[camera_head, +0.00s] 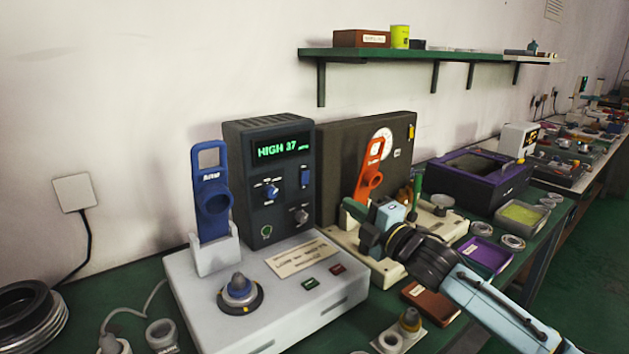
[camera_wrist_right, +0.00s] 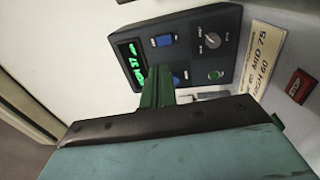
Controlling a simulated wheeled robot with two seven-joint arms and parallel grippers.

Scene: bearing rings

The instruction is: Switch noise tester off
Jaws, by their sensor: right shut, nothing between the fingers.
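The noise tester (camera_head: 268,165) is a dark upright box on a pale grey base, with its green display lit and reading HIGH 37. A blue rocker switch (camera_head: 305,177) is on the right of its front, and it also shows in the right wrist view (camera_wrist_right: 163,41). A blue knob (camera_head: 271,191), a grey knob (camera_head: 301,215) and a green round light (camera_head: 266,231) are lower on the panel. My right gripper (camera_head: 352,208) is shut and empty, right of the panel and apart from the switch. Its green fingers (camera_wrist_right: 157,88) point toward the panel in the wrist view, hiding part of it. My left gripper is not in view.
The grey base (camera_head: 205,300) carries a blue holder (camera_head: 211,195), a round spindle (camera_head: 239,290) and green and red buttons. A brown box with an orange handle (camera_head: 369,170) stands close to the right. A shelf (camera_head: 440,56) is above.

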